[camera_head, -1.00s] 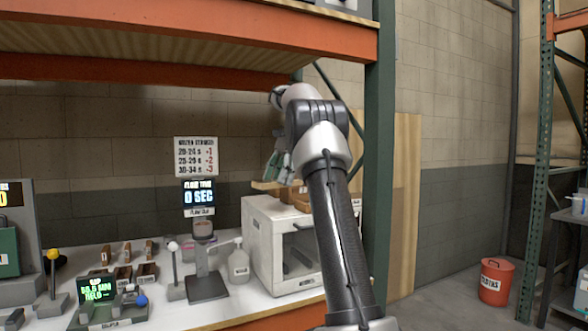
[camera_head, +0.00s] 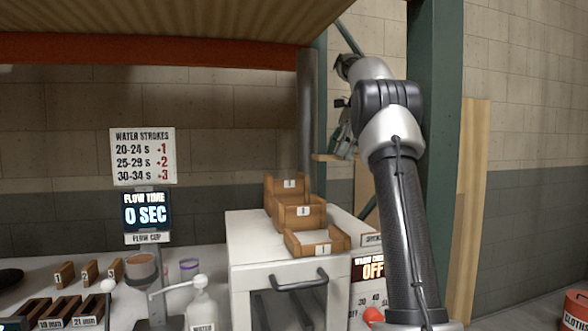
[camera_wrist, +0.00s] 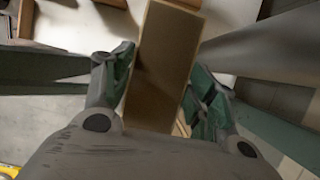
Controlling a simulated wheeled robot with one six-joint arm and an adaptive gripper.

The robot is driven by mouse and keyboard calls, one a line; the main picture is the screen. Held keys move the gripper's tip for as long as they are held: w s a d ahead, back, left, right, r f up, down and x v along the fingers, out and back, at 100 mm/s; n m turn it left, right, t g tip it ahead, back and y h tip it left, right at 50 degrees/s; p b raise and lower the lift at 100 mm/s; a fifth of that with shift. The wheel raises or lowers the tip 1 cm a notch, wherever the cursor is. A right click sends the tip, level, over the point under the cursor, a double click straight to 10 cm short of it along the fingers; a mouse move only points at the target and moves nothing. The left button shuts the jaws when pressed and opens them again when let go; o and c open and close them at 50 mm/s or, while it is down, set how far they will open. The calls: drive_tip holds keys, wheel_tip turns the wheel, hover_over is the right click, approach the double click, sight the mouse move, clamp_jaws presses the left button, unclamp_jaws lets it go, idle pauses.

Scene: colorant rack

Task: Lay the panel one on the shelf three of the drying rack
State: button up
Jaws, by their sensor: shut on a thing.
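My gripper (camera_wrist: 160,88) is shut on a flat tan wooden panel (camera_wrist: 163,65), which runs between the green fingers in the wrist view. In the head view the gripper (camera_head: 340,142) is partly hidden by my arm, and the panel's edge (camera_head: 326,157) shows below the fingers. A stepped wooden rack with three tiers stands on the white cabinet, left of and below the gripper. Its front tier (camera_head: 318,242) is labelled 1, its middle tier (camera_head: 300,214) 2; the highest, rear tier (camera_head: 289,184) has a label too small to read surely. The panel is apart from them.
The white cabinet (camera_head: 250,252) has a dark window and handle. A grey post (camera_head: 306,110) stands behind the rack, and a green upright (camera_head: 433,120) is right of my arm. An orange beam (camera_head: 150,48) crosses above. A bottle (camera_head: 201,308) and flow cup stand at left.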

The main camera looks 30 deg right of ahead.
drive_tip(key=w+a+f, duration=0.1)
drive_tip(key=a, duration=0.7)
drive_tip(key=w+a+f, duration=0.2)
drive_tip(key=a, duration=0.5)
drive_tip(key=shift+a+f, duration=0.25)
drive_tip(key=shift+a, duration=0.15)
drive_tip(key=o, duration=1)
drive_tip(key=shift+f, duration=0.1)
drive_tip(key=shift+o, duration=0.2)
drive_tip(key=v, duration=0.7)
drive_tip(key=shift+r, duration=0.4)
drive_tip(key=shift+d, duration=0.1)
